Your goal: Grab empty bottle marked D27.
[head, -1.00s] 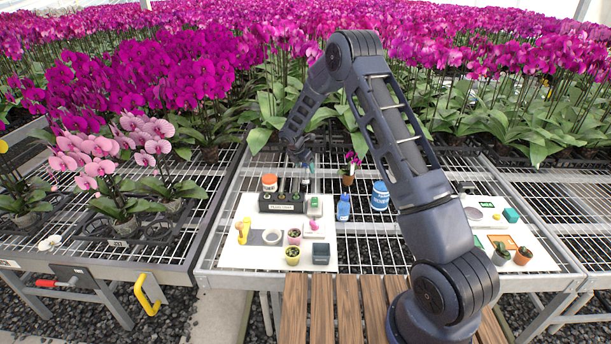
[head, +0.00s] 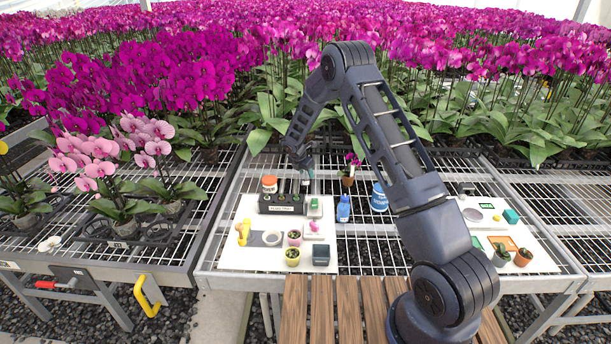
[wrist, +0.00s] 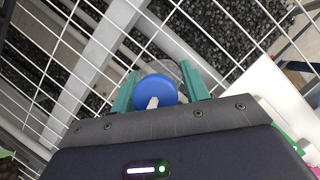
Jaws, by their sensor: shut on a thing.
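My gripper (wrist: 158,84) shows in the wrist view with its green fingers on either side of a clear round bottle with a blue top (wrist: 157,88). It is shut on this bottle. A pale piece lies across the blue top. I cannot read any mark such as D27 on it. In the head view my gripper (head: 306,186) is small, above the back of the left white board near the black rack, and the bottle in it is hard to make out.
The left board (head: 232,257) bears a black labelled rack (head: 283,209), an orange-lidded jar (head: 269,184), small pots and a grey box (head: 320,255). A blue bottle (head: 343,209) and a blue tub (head: 379,197) stand to its right. Bare mesh lies in front of them.

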